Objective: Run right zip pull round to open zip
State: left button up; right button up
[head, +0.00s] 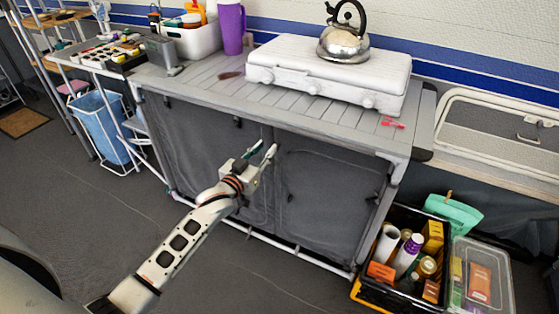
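A camp kitchen unit has a grey fabric front with two panels, the left panel (200,135) and the right panel (330,185). Both panels look closed. A small dark tab (290,198) shows low on the right panel's left side, and another dark piece (374,195) shows near its right edge. They are too small to tell which is the right zip pull. My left gripper (264,150) is in front of the seam between the panels, fingers pointing up and away. Its two fingers are apart with nothing seen between them. My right gripper is out of view.
A white stove (330,75) with a kettle (344,42) stands on the slatted worktop (200,80). A black crate (377,290) of groceries and a clear box (500,262) stand on the floor at the right. The floor before the left panel is clear.

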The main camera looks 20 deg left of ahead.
pick_arm(q)
notch_tip(320, 180, down, 6)
jog(key=b, duration=0.3)
jog(key=w+b, duration=0.2)
jog(key=w, duration=0.5)
jog(key=shift+d+t+b, duration=0.3)
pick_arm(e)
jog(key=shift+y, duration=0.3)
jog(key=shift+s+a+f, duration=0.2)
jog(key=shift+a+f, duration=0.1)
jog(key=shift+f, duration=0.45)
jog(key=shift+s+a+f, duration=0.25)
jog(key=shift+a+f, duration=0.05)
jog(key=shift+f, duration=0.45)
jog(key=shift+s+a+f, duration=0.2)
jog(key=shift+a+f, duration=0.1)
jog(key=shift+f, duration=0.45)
pick_arm(q)
grip_shut()
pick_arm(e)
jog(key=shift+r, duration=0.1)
